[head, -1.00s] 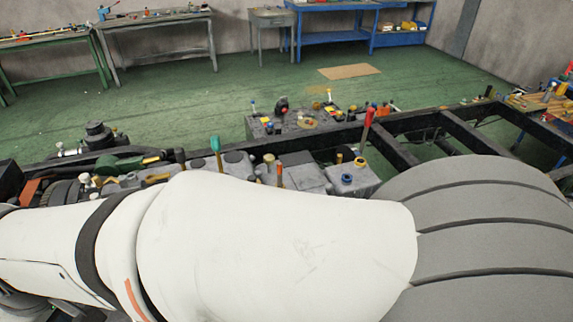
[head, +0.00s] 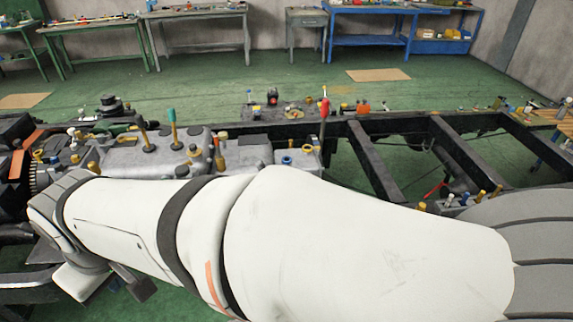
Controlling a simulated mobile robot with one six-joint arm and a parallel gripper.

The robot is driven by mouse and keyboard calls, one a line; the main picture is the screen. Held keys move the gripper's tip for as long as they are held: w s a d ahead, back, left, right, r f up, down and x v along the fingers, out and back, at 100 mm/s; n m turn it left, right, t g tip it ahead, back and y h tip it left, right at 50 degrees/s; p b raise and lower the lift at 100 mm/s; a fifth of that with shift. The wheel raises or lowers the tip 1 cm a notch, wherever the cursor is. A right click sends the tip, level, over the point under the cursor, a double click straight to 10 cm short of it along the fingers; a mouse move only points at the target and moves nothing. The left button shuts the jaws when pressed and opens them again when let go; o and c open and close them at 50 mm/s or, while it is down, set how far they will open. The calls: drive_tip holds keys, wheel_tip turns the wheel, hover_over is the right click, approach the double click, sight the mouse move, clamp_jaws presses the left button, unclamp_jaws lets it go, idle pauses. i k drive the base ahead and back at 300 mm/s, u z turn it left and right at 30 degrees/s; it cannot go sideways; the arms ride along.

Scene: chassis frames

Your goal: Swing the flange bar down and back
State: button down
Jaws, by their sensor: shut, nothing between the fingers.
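My white arm spans the lower part of the head view, and its far end reaches the left side of the chassis. I cannot make out my gripper's fingers. No part is clearly recognisable as the flange bar. A red-handled lever (head: 323,120) stands upright beside the grey boxes on the chassis. A green-handled lever (head: 173,127) stands upright farther left, on the grey engine-like block (head: 135,155). My arm hides much of the chassis' near side.
The dark chassis frame (head: 400,124) runs across the view, with open gaps between its crossbars. Small coloured parts (head: 290,108) lie along its far side.

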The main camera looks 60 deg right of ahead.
sight(312, 140)
drive_tip(key=k, duration=1.15)
drive_tip(key=z, duration=1.85)
drive_tip(key=i, duration=1)
drive_tip(key=z, duration=0.05)
drive_tip(key=k, duration=0.5)
drive_tip(key=z, duration=0.3)
drive_tip(key=i, duration=0.55)
drive_tip(key=u, duration=0.25)
